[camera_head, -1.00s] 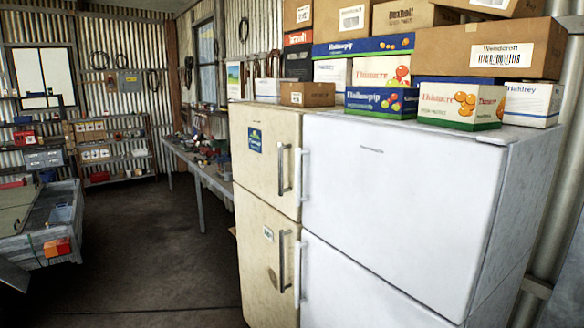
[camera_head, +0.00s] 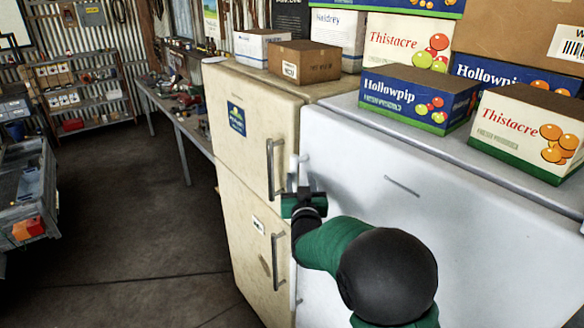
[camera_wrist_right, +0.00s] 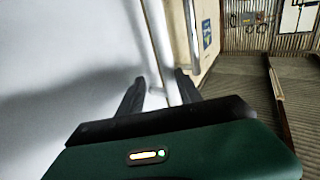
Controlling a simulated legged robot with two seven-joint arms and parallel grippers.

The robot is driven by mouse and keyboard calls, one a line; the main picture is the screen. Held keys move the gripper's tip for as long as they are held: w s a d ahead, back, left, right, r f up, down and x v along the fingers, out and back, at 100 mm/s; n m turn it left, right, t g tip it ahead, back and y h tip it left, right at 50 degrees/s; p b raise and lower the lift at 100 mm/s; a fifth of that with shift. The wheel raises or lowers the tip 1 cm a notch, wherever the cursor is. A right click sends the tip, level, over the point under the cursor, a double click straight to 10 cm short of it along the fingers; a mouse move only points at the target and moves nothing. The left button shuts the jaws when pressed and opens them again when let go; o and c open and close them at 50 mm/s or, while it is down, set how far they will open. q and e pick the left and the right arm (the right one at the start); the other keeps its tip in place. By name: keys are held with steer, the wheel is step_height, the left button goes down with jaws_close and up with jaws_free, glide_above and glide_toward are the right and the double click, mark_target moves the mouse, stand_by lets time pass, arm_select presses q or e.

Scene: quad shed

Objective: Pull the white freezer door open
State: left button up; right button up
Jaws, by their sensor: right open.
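The white freezer door (camera_head: 480,240) fills the right of the head view and looks shut. Its white upright handle (camera_head: 293,170) is at the door's left edge. My right gripper (camera_head: 304,178) is open at the lower part of this handle. In the right wrist view the handle (camera_wrist_right: 158,45) runs down between the two dark fingers (camera_wrist_right: 158,90); I cannot tell whether they touch it. The right forearm hides part of the door. My left gripper is not in view.
A cream fridge (camera_head: 240,170) with grey handles stands close on the left. Boxes, such as a Hollowpip box (camera_head: 415,105), are stacked on top of both. A workbench (camera_head: 180,120) runs along the wall at the back. The floor (camera_head: 130,230) left of the fridges is clear.

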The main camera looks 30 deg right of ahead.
mark_target(293, 178)
steer(key=w, duration=0.2)
steer(key=w+f, duration=0.1)
steer(key=w, duration=0.2)
steer(key=shift+w+a+f+p, duration=0.1)
steer(key=shift+w+p, duration=0.1)
steer(key=shift+p, duration=0.15)
steer(key=shift+s+d+r, duration=0.15)
steer(key=shift+s, duration=0.2)
steer(key=shift+s+d+r, duration=0.15)
steer(key=shift+s, duration=0.2)
steer(key=c, duration=0.5)
steer(key=shift+s+d, duration=0.2)
jaws_close()
steer(key=shift+w+a, duration=0.15)
steer(key=shift+a, duration=0.2)
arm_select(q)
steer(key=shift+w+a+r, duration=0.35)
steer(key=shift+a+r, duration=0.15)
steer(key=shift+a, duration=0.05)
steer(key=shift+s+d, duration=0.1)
